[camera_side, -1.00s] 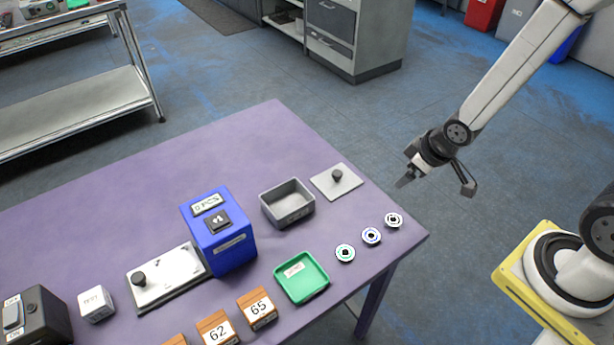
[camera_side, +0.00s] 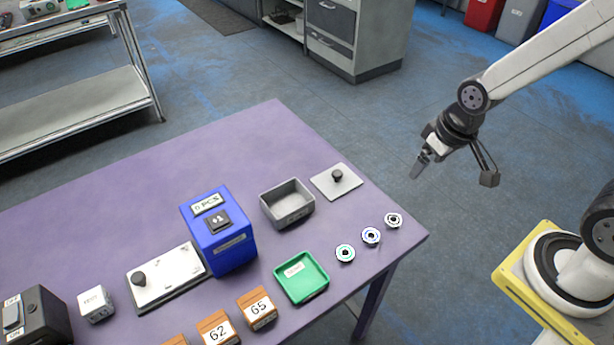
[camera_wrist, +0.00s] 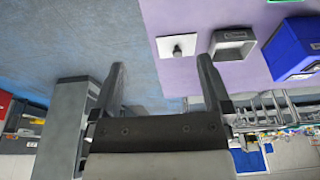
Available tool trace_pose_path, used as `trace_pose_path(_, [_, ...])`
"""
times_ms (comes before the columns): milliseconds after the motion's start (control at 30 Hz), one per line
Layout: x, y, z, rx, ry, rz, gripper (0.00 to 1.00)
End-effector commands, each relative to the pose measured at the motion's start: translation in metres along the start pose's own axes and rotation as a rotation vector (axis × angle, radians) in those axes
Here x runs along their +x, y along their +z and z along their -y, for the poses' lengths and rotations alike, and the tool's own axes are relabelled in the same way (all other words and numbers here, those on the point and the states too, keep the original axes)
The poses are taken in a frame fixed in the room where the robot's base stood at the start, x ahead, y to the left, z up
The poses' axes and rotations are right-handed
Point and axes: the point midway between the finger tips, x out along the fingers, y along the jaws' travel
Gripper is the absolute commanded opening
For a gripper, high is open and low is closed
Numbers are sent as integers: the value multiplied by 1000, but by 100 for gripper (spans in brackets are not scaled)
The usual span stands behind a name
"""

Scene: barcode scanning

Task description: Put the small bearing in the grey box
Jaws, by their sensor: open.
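Three small round bearings lie in a row near the table's right corner in the side view: a nearest one (camera_side: 345,253) with a green-tinted ring, a middle one (camera_side: 371,236) with a bluish ring, and a far right one (camera_side: 393,220) that looks slightly smallest. The grey box (camera_side: 293,217) is open-topped behind them and looks empty. It also shows in the wrist view (camera_wrist: 233,36). My gripper (camera_side: 453,172) is open and empty, raised beyond the table's right edge, away from bearings and box. Its fingers (camera_wrist: 160,65) are spread in the wrist view, where no bearing shows.
A grey plate with a black knob (camera_side: 325,183) lies right of the box. A green tray (camera_side: 302,283), a blue counter box (camera_side: 232,254), a silver knobbed plate (camera_side: 176,277) and numbered wooden blocks (camera_side: 258,309) occupy the front. The purple table's back half (camera_side: 200,160) is clear.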

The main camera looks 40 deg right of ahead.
Motion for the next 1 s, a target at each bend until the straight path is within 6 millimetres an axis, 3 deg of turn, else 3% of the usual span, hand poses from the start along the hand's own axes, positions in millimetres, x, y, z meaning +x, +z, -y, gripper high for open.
trace_pose_path(267, [11, -6, 2, -79, 19, -14, 99])
trace_pose_path(467, [37, -16, 12, -260, 34, -50, 99])
trace_pose_path(733, [83, -22, 50, -594, -43, -115, 99])
trace_pose_path(1000, [122, 0, 100, -876, -219, -143, 99])
